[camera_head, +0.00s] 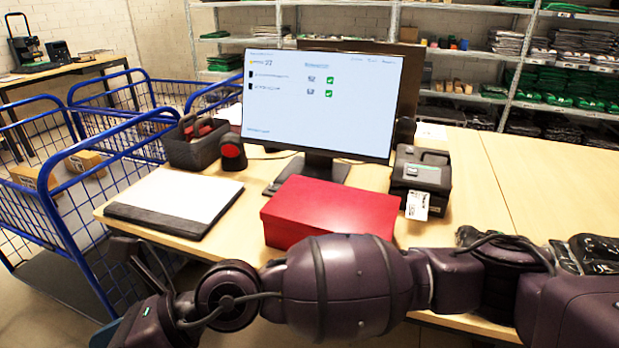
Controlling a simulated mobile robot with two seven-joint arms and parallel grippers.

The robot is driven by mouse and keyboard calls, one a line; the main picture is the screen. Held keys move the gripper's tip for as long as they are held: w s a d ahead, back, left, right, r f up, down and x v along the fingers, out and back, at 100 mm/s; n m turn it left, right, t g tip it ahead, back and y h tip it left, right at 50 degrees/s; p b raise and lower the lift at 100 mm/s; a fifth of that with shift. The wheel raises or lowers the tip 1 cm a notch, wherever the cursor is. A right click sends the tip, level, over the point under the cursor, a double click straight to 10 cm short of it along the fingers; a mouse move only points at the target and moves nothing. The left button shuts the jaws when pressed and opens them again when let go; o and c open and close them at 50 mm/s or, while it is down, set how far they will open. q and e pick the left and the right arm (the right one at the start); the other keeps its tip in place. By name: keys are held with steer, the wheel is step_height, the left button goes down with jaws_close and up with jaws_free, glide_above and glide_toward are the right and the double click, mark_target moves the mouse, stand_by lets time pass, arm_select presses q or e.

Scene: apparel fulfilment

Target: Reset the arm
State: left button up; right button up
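My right arm (345,285) comes in from the right and reaches across the front edge of the table to the left. Its dark gripper (138,258) is at the left end, off the table's front-left corner and near the blue cart. It is small and partly mixed with a cable, so I cannot tell if it is open or shut. I see nothing clearly held in it. My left gripper is not in view.
A red box (330,208) lies just behind the arm. A monitor (325,100), label printer (421,180), scanner (232,152), clipboard pad (178,198) and dark caddy (193,146) stand on the table (520,175). A blue wire cart (62,190) is close on the left.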

steer(key=w+d+r+m+t+y, duration=0.5)
steer(key=w+r+m+t+y, duration=0.5)
steer(key=m, duration=0.8)
steer(key=w+d+f+m+t+h+p, duration=0.1)
steer(key=w+d+f+m+t+h, duration=0.45)
steer(key=m, duration=0.55)
steer(key=w+d+f+m+t+h+p, duration=0.1)
steer(key=w+d+f+m+t+h, duration=0.1)
steer(key=w+d+m+t+h, duration=0.55)
steer(key=s+d+f+m+h+p, duration=0.1)
steer(key=s+d+f+m+h, duration=0.2)
steer(key=d+f+m, duration=0.65)
steer(key=s+d+f+m+h, duration=0.35)
steer(key=d+f, duration=0.35)
steer(key=d, duration=0.5)
steer(key=s+d+f+m+g+h, duration=0.1)
steer(key=s+d+f+m+g, duration=0.1)
steer(key=s+d+f, duration=0.4)
steer(key=s+d+f+m+g+h+p, duration=0.1)
steer(key=s+d+f, duration=0.5)
steer(key=s, duration=0.7)
steer(key=shift+s+f+m+g+h, duration=0.25)
steer(key=shift+f+m+g+h, duration=0.2)
steer(key=shift+f+g+h, duration=0.4)
